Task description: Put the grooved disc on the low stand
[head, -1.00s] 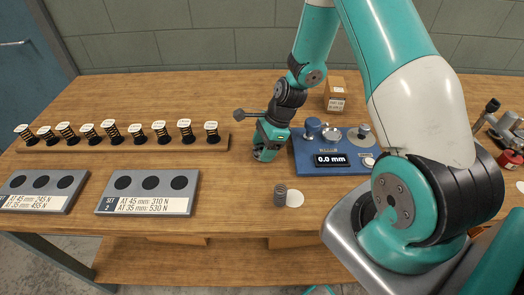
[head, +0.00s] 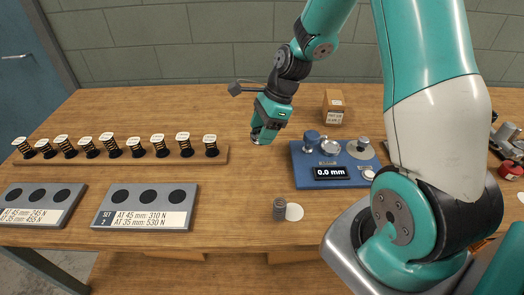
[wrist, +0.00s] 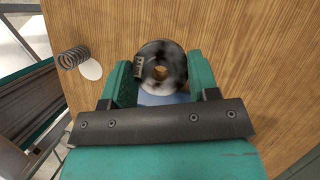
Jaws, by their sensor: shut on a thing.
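My gripper (head: 264,133) hangs tilted above the bench, left of the blue device. In the wrist view its two teal jaws (wrist: 160,80) are shut on the grooved disc (wrist: 160,67), a round dark and pale disc with a brass-coloured centre hole. In the head view the disc (head: 261,138) shows only as a small piece under the jaws. The blue device (head: 298,172) carries several short metal fittings and a display reading 0.0 mm. A round metal piece (head: 361,147) stands at its right. I cannot tell which part is the low stand.
A wooden rack (head: 222,155) holds several capped springs. Two grey trays (head: 105,195) lie at the front left. A small cardboard box (head: 334,106) stands behind the blue device. The bench between rack and device is clear.

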